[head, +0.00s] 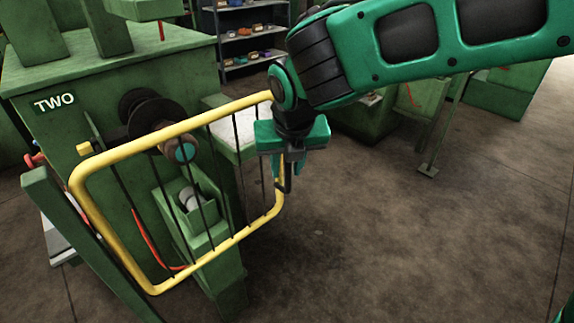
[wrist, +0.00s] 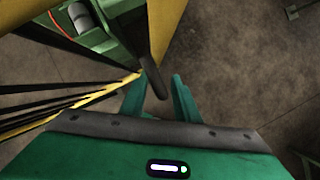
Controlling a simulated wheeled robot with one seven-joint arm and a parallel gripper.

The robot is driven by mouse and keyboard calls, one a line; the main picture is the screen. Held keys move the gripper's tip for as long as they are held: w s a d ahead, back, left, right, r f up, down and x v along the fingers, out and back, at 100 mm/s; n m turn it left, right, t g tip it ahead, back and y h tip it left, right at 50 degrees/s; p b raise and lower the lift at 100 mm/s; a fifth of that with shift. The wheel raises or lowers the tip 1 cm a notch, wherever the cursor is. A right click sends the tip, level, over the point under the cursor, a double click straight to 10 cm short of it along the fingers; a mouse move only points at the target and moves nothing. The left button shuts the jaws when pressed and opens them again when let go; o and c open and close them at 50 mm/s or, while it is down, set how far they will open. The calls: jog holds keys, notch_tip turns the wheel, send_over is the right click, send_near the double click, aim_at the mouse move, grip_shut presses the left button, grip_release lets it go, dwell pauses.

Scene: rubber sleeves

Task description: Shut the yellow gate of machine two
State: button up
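The yellow gate (head: 110,235) is a rounded tube frame with thin black bars. It stands out in front of the green machine marked TWO (head: 55,103), by a green post at its left end. My gripper (head: 287,182) points down at the gate's free right end. In the wrist view, my gripper (wrist: 160,95) has its two green fingers apart, with a dark rod-like handle (wrist: 153,75) between them. The handle sits beside the yellow frame (wrist: 165,25). Gaps show beside the handle, and I see no firm grip. The fingers partly hide the gate's right end in the head view.
Behind the gate are a dark round chuck (head: 148,112) and a green block with a grey cylinder (head: 190,198). A shelf with bins (head: 250,40) stands at the back. The brown floor (head: 400,250) to the right is clear.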

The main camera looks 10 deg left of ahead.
jog(key=v, duration=1)
jog(key=shift+r, duration=0.35)
jog(key=shift+d, duration=0.1)
jog(key=d+f+m+g+h, duration=0.1)
jog(key=d+f+m, duration=0.2)
jog(key=d+m, duration=1)
jog(key=d+f+m+g+h, duration=0.1)
jog(key=d+f+m+h, duration=0.1)
jog(key=d+m, duration=1.1)
jog(key=s+d+f+m+g+y, duration=0.1)
jog(key=s+d+f+m, duration=0.2)
jog(key=s+d+m, duration=0.6)
jog(key=s+d+f+m+g, duration=0.1)
jog(key=s+d+f+m, duration=0.3)
jog(key=s+d+m, duration=0.5)
jog(key=shift+d+m+y, duration=0.4)
jog(key=shift+d+m, duration=0.05)
jog(key=shift+m, duration=0.35)
